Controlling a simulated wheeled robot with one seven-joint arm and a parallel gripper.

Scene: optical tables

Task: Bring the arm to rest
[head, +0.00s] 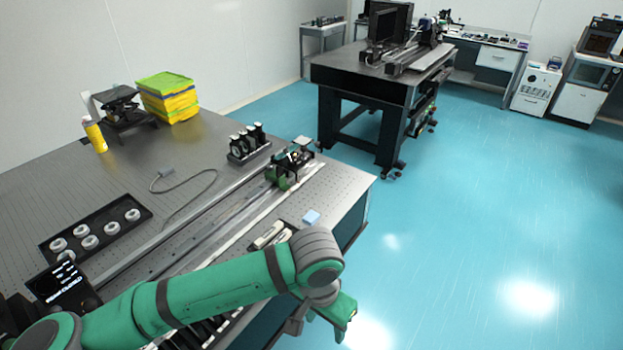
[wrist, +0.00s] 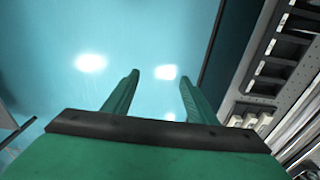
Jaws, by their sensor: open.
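My green arm (head: 205,298) reaches from the lower left across the front of the optical table in the head view. My gripper (head: 330,330) hangs beyond the table's right edge, low over the blue floor. In the wrist view my gripper (wrist: 158,92) shows two green fingers spread apart with only floor between them. The gripper is open and empty. In the head view the wrist partly hides the gripper and the table edge behind it.
The near optical table (head: 230,165) carries a rail, mounted optics (head: 290,160), a black tray of white round parts (head: 95,229) and a light blue block (head: 311,217). A black holder (wrist: 275,60) lies right of the fingers. The floor (head: 450,230) at right is clear.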

